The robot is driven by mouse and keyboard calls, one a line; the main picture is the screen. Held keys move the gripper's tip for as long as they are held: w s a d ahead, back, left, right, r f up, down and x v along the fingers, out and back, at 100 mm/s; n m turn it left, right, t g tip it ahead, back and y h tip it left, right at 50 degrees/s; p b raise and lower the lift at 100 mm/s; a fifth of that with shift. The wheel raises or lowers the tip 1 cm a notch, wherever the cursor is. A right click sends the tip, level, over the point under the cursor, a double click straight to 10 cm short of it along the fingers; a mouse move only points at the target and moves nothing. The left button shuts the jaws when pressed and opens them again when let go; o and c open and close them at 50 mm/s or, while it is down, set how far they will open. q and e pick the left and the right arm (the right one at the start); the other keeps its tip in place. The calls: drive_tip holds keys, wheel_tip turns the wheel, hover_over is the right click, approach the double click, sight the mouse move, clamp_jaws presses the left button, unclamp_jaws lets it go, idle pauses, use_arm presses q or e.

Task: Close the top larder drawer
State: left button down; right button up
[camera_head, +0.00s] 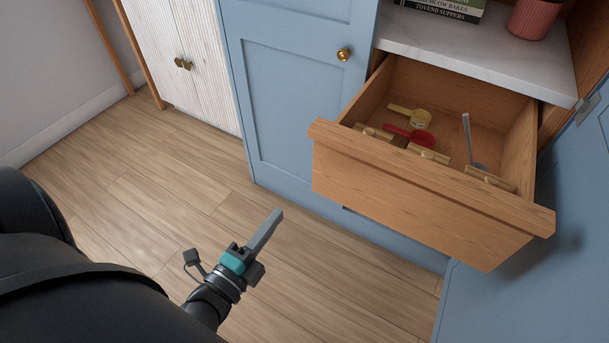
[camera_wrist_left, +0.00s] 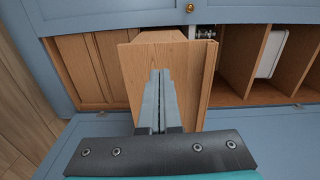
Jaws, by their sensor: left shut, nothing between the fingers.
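The top larder drawer (camera_head: 415,195) is wooden and stands pulled far out below a marble shelf, at the right of the head view. Utensils lie in it, among them a yellow-handled one and a red one. My left gripper (camera_head: 268,228) is shut and empty, in the air to the left of the drawer and apart from it. In the left wrist view the closed fingers (camera_wrist_left: 159,100) show in front of a wooden drawer-like box (camera_wrist_left: 190,60); I cannot tell whether they touch it. My right gripper is not in view.
A blue cabinet door with a brass knob (camera_head: 344,54) stands left of the drawer. An open blue door (camera_head: 560,250) is at the right. Books and a pink pot (camera_head: 533,18) stand on the marble shelf (camera_head: 480,50). The wooden floor (camera_head: 150,190) at left is clear.

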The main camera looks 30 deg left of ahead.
use_arm(q)
drive_tip(key=b, duration=0.2)
approach(317, 162)
drive_tip(key=shift+m, duration=0.3)
drive_tip(key=w, duration=0.5)
drive_tip(key=shift+w+f, duration=0.15)
drive_tip(key=shift+f, duration=0.05)
drive_tip(key=shift+w, duration=0.8)
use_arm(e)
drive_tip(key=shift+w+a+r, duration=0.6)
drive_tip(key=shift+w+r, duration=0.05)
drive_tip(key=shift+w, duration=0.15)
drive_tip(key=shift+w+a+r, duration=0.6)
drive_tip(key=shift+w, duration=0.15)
